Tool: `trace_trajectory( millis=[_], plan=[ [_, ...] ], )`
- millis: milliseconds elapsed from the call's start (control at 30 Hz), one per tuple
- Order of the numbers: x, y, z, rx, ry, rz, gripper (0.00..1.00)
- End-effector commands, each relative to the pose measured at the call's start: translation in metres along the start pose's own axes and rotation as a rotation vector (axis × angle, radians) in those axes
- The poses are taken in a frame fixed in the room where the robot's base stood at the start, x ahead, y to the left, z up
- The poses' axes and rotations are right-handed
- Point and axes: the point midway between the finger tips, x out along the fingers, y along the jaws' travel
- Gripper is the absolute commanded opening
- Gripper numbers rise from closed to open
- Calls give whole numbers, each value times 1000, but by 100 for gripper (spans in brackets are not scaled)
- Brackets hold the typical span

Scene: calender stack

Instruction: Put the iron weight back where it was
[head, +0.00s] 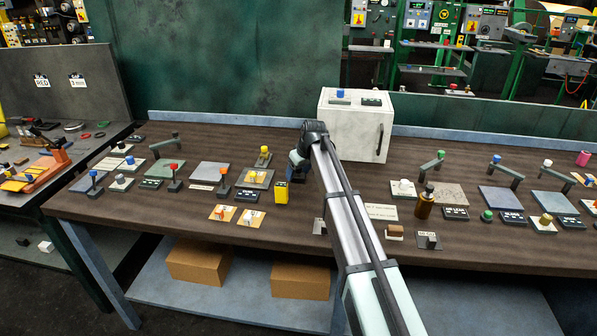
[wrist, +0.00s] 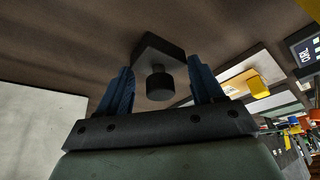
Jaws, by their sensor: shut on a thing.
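My gripper (head: 296,168) is low over the middle of the bench, left of the white cabinet; my arm partly covers it in the head view. In the wrist view its two blue fingers (wrist: 161,70) stand on either side of a dark iron weight (wrist: 160,87), which has a square block and a round knob. The gripper is shut on this weight. The weight is hidden in the head view. I cannot tell whether it touches the bench top.
The white cabinet (head: 352,128) stands right of my gripper. Plates, knobs and levers crowd the bench (head: 150,210) further left, with more at right, including a brown bottle (head: 424,203).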

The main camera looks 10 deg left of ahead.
Motion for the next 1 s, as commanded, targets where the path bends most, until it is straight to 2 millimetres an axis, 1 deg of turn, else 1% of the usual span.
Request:
trace_trajectory(
  millis=[267,300,500,533,833,933,1000],
  plan=[
    [2,0,1,0,1,0,7],
    [2,0,1,0,-1,0,70],
    [2,0,1,0,-1,0,90],
    [2,0,1,0,0,0,92],
    [0,0,0,0,0,0,92],
    [-9,0,0,0,1,0,92],
    [-18,0,0,0,0,0,92]
  ],
)
